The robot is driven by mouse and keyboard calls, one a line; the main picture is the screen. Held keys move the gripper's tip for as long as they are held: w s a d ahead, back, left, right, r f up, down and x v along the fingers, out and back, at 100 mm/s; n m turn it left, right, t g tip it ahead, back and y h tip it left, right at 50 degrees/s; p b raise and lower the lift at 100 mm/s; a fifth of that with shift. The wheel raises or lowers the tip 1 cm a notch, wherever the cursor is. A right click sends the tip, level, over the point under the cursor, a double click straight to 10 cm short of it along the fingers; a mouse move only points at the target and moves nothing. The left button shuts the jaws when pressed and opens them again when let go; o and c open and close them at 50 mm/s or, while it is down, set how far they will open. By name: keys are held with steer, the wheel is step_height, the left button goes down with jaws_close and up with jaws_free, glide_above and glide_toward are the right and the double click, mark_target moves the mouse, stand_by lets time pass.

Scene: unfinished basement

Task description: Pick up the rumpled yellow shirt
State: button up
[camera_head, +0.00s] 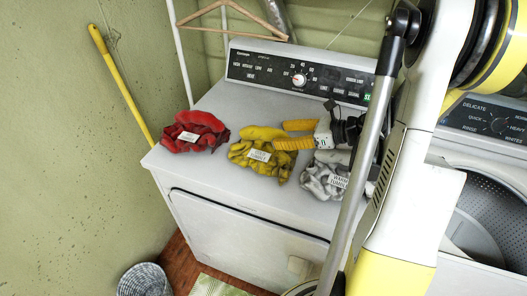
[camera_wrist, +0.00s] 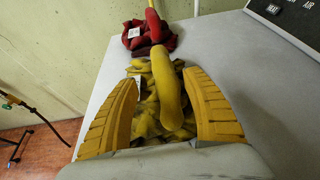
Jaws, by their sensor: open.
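The rumpled yellow shirt (camera_head: 258,160) lies in a heap on top of the white dryer (camera_head: 225,105), with a white label on it. A smooth, curved yellow piece (camera_wrist: 170,95) lies over the heap; I cannot tell whether it is part of the shirt. My gripper (camera_head: 282,136) comes from the right, its fingertips at the shirt's right edge. In the wrist view my gripper (camera_wrist: 165,76) is open, with one yellow ribbed finger on each side of the shirt (camera_wrist: 148,108). Nothing is visibly gripped. The fingers and palm hide part of the shirt.
A red rumpled shirt (camera_head: 194,131) lies left of the yellow one. A white-grey rumpled cloth (camera_head: 322,182) lies to the right, under my gripper. The dryer's control panel (camera_head: 297,78) rises behind. A washer (camera_head: 487,215) stands at right, a basket (camera_head: 143,280) on the floor.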

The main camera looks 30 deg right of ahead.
mark_target(268, 134)
steer(key=b+x, duration=0.2)
steer(key=x, duration=0.3)
steer(key=shift+w+d+f, duration=0.1)
steer(key=shift+w, duration=0.2)
jaws_close()
